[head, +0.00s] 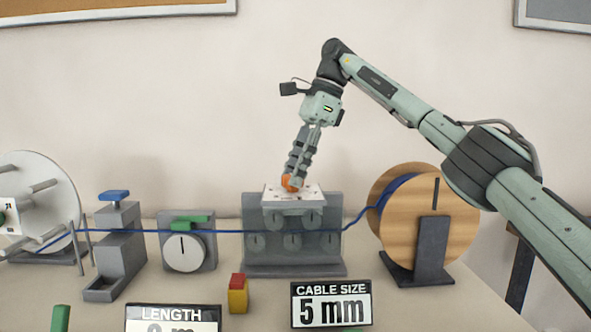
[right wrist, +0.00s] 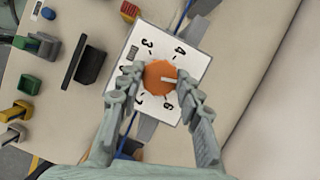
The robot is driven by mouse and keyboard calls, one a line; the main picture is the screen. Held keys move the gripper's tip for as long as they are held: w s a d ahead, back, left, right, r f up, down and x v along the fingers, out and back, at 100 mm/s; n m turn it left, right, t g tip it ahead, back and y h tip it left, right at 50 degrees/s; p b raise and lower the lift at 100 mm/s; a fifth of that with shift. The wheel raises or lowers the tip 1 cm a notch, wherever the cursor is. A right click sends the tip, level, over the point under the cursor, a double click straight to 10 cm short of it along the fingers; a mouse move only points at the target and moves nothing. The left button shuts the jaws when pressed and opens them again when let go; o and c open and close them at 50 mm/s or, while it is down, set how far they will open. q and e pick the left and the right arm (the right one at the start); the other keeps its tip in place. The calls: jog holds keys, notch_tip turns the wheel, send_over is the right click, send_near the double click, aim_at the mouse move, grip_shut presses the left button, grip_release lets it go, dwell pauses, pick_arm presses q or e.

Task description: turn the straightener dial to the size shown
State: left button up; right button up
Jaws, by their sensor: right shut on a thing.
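The straightener (head: 292,245) is a grey stand with rollers and a white plate (head: 308,194) on top. Its orange dial (head: 288,182) sits on that plate. My right gripper (head: 291,184) reaches down from above and is shut on the dial. In the right wrist view, the fingers hold the orange dial (right wrist: 158,76) from both sides. Its pale pointer (right wrist: 169,80) points right, between the printed 4 and 6, toward a spot the finger hides. The 3 is also readable; another mark is partly covered. The sign (head: 331,303) reads CABLE SIZE 5 mm. My left gripper is not in view.
A blue cable (head: 140,231) runs through the straightener from the wooden spool (head: 387,215) at right. At left stand a gauge (head: 187,243), a blue-topped post (head: 118,240) and a white reel (head: 38,195). A red-yellow block (head: 237,294) and LENGTH sign (head: 172,317) are in front.

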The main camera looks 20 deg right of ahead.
dwell(0.3)
jog(key=o, duration=1.2)
jog(key=shift+c, duration=0.2)
jog(key=shift+r, duration=0.1)
jog(key=shift+d+r, duration=0.15)
jog(key=shift+r, duration=0.1)
jog(key=d, duration=1.2)
jog(key=shift+d+r, duration=0.15)
jog(key=shift+r, duration=0.1)
jog(key=shift+s, duration=0.1)
